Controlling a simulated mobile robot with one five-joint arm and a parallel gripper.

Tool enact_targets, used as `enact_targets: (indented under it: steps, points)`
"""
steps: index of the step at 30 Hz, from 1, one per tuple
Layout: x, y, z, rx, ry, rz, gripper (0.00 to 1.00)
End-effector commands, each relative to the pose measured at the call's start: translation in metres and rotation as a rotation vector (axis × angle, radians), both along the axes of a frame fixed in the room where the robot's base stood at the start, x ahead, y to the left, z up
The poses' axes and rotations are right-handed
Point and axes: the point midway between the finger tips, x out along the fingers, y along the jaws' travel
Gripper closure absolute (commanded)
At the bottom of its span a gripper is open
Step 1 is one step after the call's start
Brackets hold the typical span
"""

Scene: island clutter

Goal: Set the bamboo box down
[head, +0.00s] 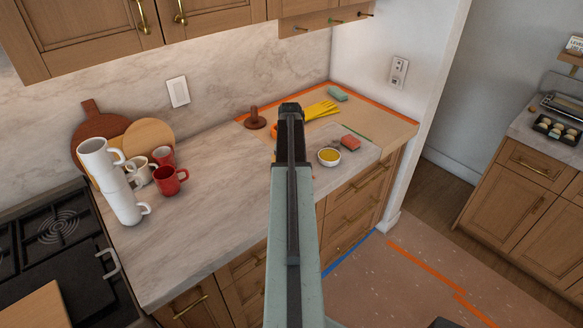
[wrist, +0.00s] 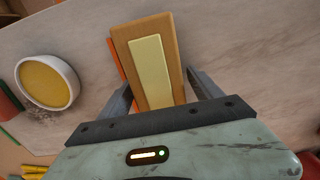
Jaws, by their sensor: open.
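The bamboo box (wrist: 121,34) is a brown wooden block with a pale yellow panel on its upper face. In the wrist view it lies between the two fingers of my gripper (wrist: 158,82), over the marble counter. The fingers are open, with a visible gap on the right side; on the left the gap is narrow and contact cannot be told. In the head view my gripper (head: 290,108) is above the back part of the counter, and my arm hides the box there. Whether the box's underside rests fully on the counter cannot be seen.
A white bowl of yellow stuff (head: 329,156) stands right of my arm, near a red sponge (head: 351,143). Yellow gloves (head: 321,110), a green block (head: 337,94) and a brown plunger-like object (head: 255,119) are behind. White mugs (head: 99,156) and red mugs (head: 170,181) stand left; counter between is clear.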

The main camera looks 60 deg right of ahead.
Motion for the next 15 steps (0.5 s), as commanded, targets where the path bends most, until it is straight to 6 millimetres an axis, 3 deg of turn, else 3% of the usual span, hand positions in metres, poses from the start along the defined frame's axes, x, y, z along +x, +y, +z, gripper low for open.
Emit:
enact_targets:
  steps: [5, 15]
  points:
    - [0.0, 0.0, 0.028, 0.0, 0.0, 0.0, 0.26]
    - [0.001, 0.0, 0.104, 0.0, 0.0, 0.001, 0.26]
